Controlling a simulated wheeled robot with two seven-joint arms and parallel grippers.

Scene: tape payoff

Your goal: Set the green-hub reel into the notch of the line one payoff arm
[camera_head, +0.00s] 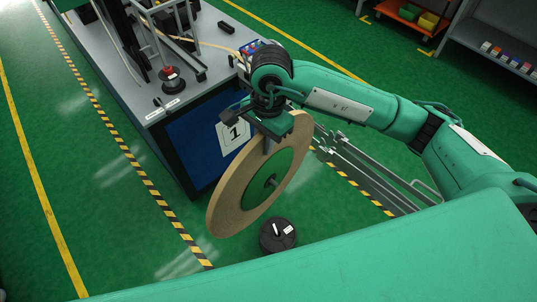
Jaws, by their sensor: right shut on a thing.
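The green-hub reel (228,198) is a large tan disc with a green centre and a short metal shaft end sticking out. It hangs tilted on edge, off the floor, in front of the blue machine cabinet. My right gripper (268,146) is shut on the reel at its upper part; the exact contact is hard to see. The line one payoff arm (365,180) shows as grey metal rails to the right of the reel, partly behind my right arm and the reel. Its notch cannot be made out. My left gripper is not in view.
The blue cabinet (195,150) carries a "1" sign (233,134) and a grey top with a red button (170,73). A black round object (278,235) is on the floor below the reel. An orange cart (408,14) and shelf (490,45) stand far right. Left floor is open.

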